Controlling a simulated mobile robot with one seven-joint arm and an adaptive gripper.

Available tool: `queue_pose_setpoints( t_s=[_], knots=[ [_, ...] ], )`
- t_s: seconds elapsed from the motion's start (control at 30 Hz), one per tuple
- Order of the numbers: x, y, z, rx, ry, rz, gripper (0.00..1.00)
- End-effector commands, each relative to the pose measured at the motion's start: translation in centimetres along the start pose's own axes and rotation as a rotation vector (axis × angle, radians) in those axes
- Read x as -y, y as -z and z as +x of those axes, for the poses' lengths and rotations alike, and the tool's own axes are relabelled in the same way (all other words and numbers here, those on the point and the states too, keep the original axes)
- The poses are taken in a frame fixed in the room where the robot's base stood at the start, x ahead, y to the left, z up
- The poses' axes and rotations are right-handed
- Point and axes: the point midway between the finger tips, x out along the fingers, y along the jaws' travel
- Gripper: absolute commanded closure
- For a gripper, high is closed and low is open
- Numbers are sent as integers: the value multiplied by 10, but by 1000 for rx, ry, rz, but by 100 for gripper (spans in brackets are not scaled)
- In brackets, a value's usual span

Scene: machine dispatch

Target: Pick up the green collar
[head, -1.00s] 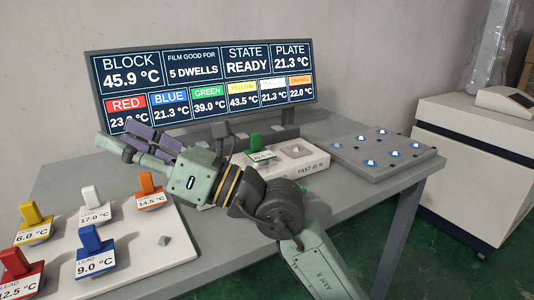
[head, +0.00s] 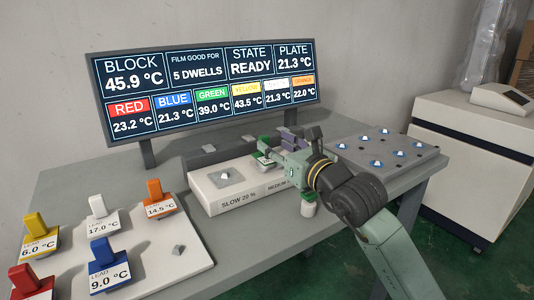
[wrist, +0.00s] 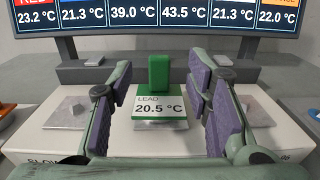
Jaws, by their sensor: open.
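The green collar, an upright green grip on a base with a white label reading LEAD 20.5 °C, sits on the middle station of the white block. In the wrist view its grip (wrist: 158,72) stands upright between my fingers. In the head view only a bit of the green collar (head: 262,159) shows, partly hidden by my gripper. My gripper (wrist: 162,85) is open, with a purple-padded finger on each side of the collar and a gap to both. In the head view my gripper (head: 277,146) reaches over the block from the right.
The white block (head: 240,198) has a bare metal station (head: 225,177) at its left, marked SLOW. A white tray (head: 190,250) at the left holds several coloured collars. A display (head: 205,85) stands behind. A grey plate with studs (head: 385,160) lies at the right.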

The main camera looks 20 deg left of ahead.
Motion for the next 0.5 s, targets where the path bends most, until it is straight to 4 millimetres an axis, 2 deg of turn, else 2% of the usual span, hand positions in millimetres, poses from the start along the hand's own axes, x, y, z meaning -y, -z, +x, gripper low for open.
queue_pose_setpoints(
  t_s=[0.3, 0.5],
  knots=[
    [-1, 0, 42, -2, -3, 2, 55],
    [-1, 2, 52, 0, -2, 1, 55]
  ],
)
